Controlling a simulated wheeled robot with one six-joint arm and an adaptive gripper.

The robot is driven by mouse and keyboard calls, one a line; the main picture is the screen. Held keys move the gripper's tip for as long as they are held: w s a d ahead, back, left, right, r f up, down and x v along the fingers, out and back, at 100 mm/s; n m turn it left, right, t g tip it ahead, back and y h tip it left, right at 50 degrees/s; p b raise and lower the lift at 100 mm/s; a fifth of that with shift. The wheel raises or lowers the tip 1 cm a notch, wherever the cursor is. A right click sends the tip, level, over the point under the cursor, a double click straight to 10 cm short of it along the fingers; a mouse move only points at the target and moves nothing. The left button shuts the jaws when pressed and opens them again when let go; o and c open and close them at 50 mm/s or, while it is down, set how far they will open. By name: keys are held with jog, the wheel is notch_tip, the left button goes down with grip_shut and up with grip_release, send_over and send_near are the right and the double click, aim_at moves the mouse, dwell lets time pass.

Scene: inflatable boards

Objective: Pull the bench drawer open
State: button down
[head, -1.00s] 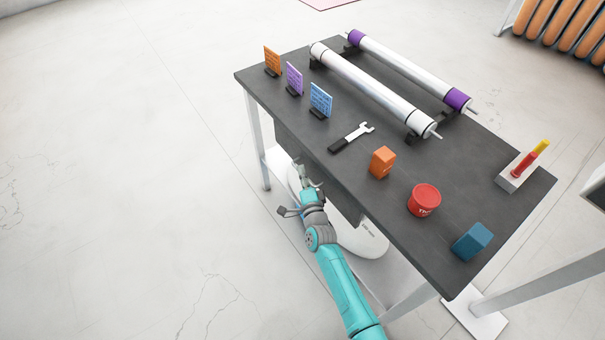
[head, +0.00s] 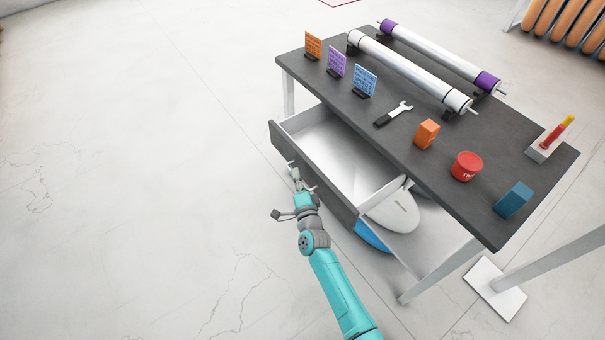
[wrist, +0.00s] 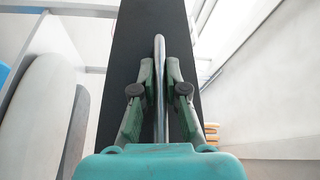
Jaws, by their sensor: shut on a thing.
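The bench drawer (head: 312,175) stands well out from under the dark top of the bench (head: 415,128). It has a dark grey front and a white inside, and the part of the inside that shows is empty. My gripper (head: 296,178) is at the outer side of the drawer front. In the wrist view my gripper (wrist: 160,85) has its two fingers closed on the drawer handle (wrist: 160,60), a thin pale bar in front of the dark drawer front (wrist: 133,60). The fingers hide part of the handle.
The floor at left is clear.

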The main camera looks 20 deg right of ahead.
jog(key=shift+s+a, duration=0.3)
jog(key=shift+a, duration=0.55)
jog(key=shift+s+a, duration=0.25)
jog(key=shift+a, duration=0.6)
jog(key=shift+s+a, duration=0.3)
jog(key=shift+a, duration=0.55)
jog(key=c, duration=1.2)
grip_release()
jog(key=shift+s, duration=0.1)
jog(key=s, duration=1.1)
jog(key=shift+s+a+f, duration=0.35)
jog(key=shift+s+f, duration=0.05)
jog(key=shift+f, duration=0.05)
